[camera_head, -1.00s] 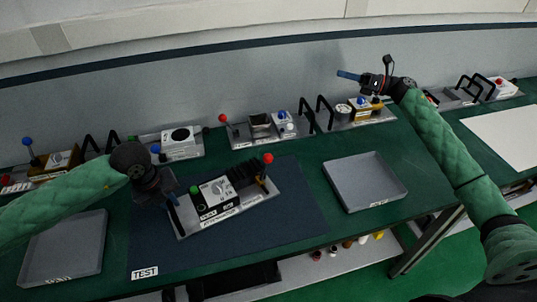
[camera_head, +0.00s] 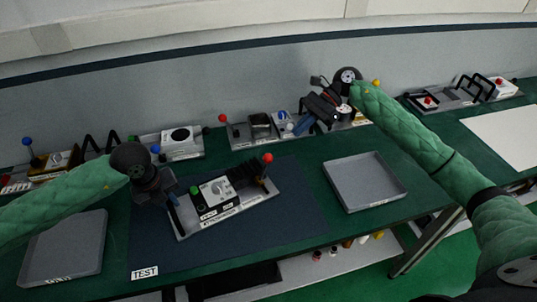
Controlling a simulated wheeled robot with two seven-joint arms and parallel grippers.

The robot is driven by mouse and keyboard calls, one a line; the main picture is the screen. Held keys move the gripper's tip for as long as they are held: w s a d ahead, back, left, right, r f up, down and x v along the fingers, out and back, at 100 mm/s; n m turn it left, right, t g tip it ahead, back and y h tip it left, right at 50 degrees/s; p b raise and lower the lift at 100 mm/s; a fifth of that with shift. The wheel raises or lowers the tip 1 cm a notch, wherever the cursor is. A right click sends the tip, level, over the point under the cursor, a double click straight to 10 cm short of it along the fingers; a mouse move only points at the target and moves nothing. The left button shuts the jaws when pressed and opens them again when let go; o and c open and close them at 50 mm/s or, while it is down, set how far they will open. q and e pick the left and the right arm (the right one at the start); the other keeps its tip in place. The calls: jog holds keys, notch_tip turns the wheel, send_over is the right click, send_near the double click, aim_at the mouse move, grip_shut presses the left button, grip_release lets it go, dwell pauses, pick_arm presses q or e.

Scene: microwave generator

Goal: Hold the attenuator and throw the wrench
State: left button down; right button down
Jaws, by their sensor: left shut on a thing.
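The attenuator (camera_head: 216,197) is a grey-based unit on the dark mat, with a white dial box, a green knob and black fins. A red-balled lever (camera_head: 267,159), which looks like the wrench, stands upright at its right end. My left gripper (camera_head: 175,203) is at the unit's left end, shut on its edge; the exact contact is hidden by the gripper. My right gripper (camera_head: 303,126) is above the back row of units, up and to the right of the lever and apart from it. Its fingers point down-left, and their gap is too small to judge.
A grey tray (camera_head: 365,207) lies right of the mat (camera_head: 290,230), and another grey tray (camera_head: 65,270) lies at left. A back row of units holds a red-balled lever (camera_head: 223,119) and several black handles. Green table shows between the mat and the right tray.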

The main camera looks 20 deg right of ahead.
jog(key=d+f+x, duration=0.1)
jog(key=x, duration=0.8)
jog(key=shift+a+f, duration=0.2)
jog(key=shift+f, duration=0.25)
jog(key=shift+w, duration=0.15)
jog(key=shift+a, duration=0.15)
dwell(1.5)
